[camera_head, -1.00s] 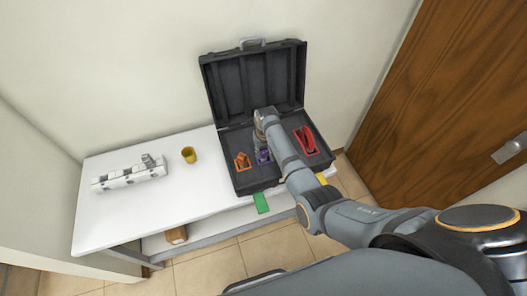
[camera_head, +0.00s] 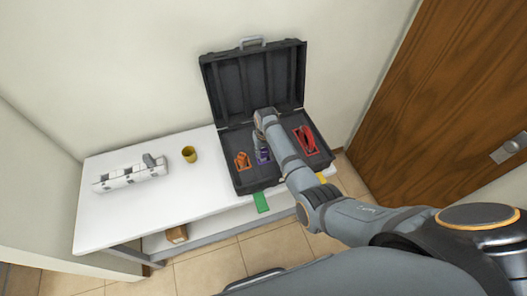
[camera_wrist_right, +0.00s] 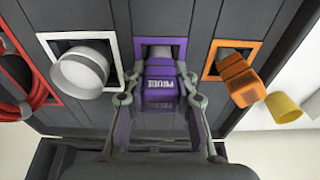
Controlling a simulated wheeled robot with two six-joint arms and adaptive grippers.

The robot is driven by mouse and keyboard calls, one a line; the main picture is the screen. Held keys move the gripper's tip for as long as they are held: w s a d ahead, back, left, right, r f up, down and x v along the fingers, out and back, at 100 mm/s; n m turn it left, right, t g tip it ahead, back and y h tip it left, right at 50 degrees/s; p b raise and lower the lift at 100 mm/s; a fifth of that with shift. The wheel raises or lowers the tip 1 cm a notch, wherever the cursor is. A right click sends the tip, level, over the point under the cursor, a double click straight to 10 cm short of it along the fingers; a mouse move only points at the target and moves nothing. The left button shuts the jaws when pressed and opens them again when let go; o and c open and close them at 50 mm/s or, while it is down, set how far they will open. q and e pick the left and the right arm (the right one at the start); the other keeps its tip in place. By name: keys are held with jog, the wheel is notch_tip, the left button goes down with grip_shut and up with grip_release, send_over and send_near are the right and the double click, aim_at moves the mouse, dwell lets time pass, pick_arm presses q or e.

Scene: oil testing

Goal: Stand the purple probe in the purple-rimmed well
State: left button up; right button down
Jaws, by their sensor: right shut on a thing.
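The purple probe (camera_wrist_right: 160,85) is held between the fingers of my right gripper (camera_wrist_right: 162,100), in the wrist view. Its far end meets the purple-rimmed well (camera_wrist_right: 180,42) in the open black case. How deep it sits there is hidden by its own body. In the head view the purple probe (camera_head: 263,156) shows just left of my right arm, between the orange and red wells. My right gripper (camera_head: 260,142) is partly hidden by its own wrist there. My left gripper is not in view.
The black case (camera_head: 240,180) stands open on a white table (camera_head: 120,215). An orange probe (camera_wrist_right: 240,80) and a white-capped item (camera_wrist_right: 82,72) flank the purple probe closely. A red coil (camera_head: 305,140) is at the right. A yellow cup (camera_head: 189,154) stands left of the case.

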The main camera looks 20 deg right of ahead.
jog(key=shift+f+b, duration=0.35)
jog(key=shift+f, duration=0.2)
jog(key=c, duration=1.3)
grip_release()
jog(key=shift+c, duration=0.2)
jog(key=r+p, duration=0.5)
jog(key=p, duration=0.1)
jog(key=s+r+p, duration=0.1)
jog(key=r+p, duration=0.2)
jog(key=p, duration=0.1)
jog(key=shift+r, duration=0.3)
jog(key=shift+s+r, duration=0.15)
jog(key=shift+r, duration=1.05)
